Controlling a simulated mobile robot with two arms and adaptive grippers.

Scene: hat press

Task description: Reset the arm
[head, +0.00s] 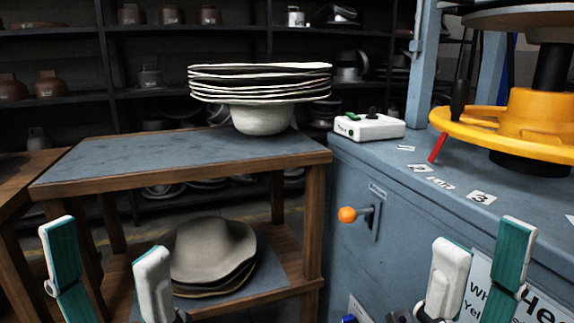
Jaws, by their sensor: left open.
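My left gripper (105,240) is at the lower left of the head view, with its two teal-and-white fingers wide apart and nothing between them. It shows in front of the wooden table's lower shelf. My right gripper (485,235) is at the lower right, in front of the blue press cabinet (350,170). Its fingers are apart and nothing shows between them. Both grippers point upward in the picture, and the rest of the arms is mostly cut off by the bottom edge.
A stack of pale hats (262,105) sits on the wooden table (180,178). More hats (212,250) lie on its lower shelf. Dark shelves (160,92) stand behind.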

